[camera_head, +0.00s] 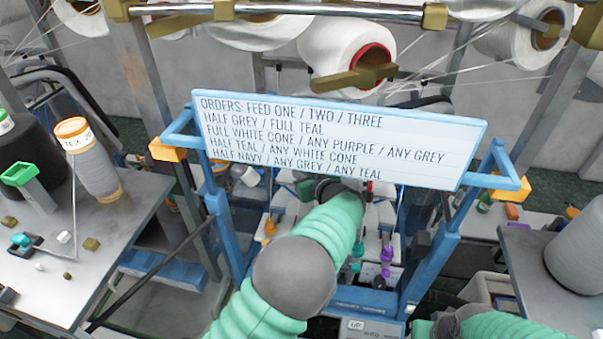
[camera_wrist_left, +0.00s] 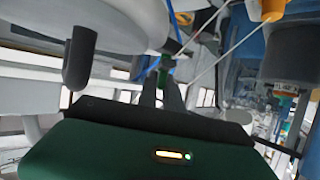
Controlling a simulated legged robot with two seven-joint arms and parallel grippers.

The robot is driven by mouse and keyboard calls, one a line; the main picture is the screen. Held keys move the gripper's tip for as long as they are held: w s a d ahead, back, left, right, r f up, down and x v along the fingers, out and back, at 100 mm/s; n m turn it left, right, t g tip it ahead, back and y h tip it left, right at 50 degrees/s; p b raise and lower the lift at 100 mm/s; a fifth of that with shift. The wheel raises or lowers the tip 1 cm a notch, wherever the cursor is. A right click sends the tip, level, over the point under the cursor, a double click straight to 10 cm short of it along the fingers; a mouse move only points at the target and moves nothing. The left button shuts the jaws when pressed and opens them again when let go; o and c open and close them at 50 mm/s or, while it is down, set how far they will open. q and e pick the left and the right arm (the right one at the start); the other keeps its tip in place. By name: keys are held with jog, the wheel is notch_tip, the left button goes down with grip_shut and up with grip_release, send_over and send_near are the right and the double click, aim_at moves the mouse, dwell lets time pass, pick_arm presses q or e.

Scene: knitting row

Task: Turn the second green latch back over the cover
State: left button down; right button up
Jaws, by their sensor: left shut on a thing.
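My left gripper (camera_wrist_left: 164,88) shows its two dark fingers close together in the left wrist view, shut on a small green piece (camera_wrist_left: 165,64) that looks like a green latch. In the head view my left arm reaches up the middle, and its gripper (camera_head: 318,188) is mostly hidden behind the arm and under the orders board. The cover and the other latches cannot be made out, and whether this is the second latch cannot be told. My right arm enters at the lower right, with its gripper out of view.
The white orders board (camera_head: 335,135) hangs on a blue frame (camera_head: 447,240) over the work area. Yarn cones (camera_head: 348,55) hang above it. A grey table (camera_head: 110,225) with cones and small parts stands left, and a grey cone (camera_head: 580,250) stands right. Purple and teal pieces sit beside my arm.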

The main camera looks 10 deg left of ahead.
pick_arm(q)
jog(key=shift+w+r+n+g+y, duration=0.1)
jog(key=shift+r+n+g+y, duration=0.1)
jog(key=shift+n+g+y, duration=0.3)
jog(key=shift+r+n+y, duration=0.15)
jog(key=shift+n+y, duration=0.15)
jog(key=c, duration=1.7)
grip_release()
jog(key=shift+o, duration=1)
jog(key=shift+d+f, duration=0.15)
jog(key=shift+f, duration=0.05)
